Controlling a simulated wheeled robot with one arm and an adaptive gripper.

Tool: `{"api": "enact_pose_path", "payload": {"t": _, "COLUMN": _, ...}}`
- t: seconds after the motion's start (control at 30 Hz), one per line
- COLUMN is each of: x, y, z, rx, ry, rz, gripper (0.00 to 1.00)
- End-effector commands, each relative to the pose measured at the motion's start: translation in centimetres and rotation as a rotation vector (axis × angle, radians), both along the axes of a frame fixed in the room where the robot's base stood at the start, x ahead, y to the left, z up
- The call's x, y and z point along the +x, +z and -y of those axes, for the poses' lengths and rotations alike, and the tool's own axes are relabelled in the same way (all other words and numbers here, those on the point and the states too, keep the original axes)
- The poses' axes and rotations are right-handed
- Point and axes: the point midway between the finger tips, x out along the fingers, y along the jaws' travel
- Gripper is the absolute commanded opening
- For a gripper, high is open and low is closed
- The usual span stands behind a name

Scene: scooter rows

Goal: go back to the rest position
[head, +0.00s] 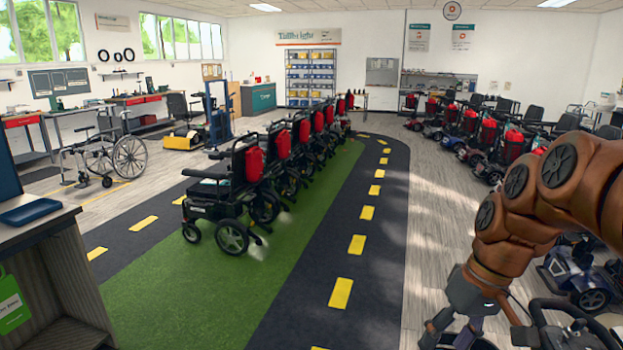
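My gripper (470,328) is at the lower right, at the end of my brown arm, and points down. Its fingers are spread apart and I see nothing held between them. The fingertips are close to the bottom edge of the picture. The dark handlebar of a scooter (562,322) is just to the right of the gripper; I cannot tell whether they touch.
A row of wheelchairs with red packs (255,163) stands on the green strip (240,290). Scooters (490,135) line the right side. A desk (45,235) is at the near left, and a manual wheelchair (105,155) stands behind it. The dark lane with yellow dashes (375,220) is clear.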

Motion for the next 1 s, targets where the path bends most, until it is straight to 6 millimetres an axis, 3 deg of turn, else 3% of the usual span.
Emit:
{"api": "enact_pose_path", "payload": {"t": 0.3, "x": -8.1, "y": -2.2, "z": -3.3, "rx": -0.120, "ry": -0.052, "rz": -0.091, "gripper": 0.62}}
{"api": "enact_pose_path", "payload": {"t": 0.6, "x": -15.6, "y": -5.1, "z": -3.7, "rx": -0.234, "ry": -0.127, "rz": -0.151, "gripper": 0.62}}
{"api": "enact_pose_path", "payload": {"t": 0.8, "x": -18.3, "y": -6.4, "z": -3.3, "rx": -0.279, "ry": -0.164, "rz": -0.165, "gripper": 0.62}}
{"api": "enact_pose_path", "payload": {"t": 1.0, "x": -18.9, "y": -6.7, "z": -3.2, "rx": -0.288, "ry": -0.175, "rz": -0.167, "gripper": 0.62}}
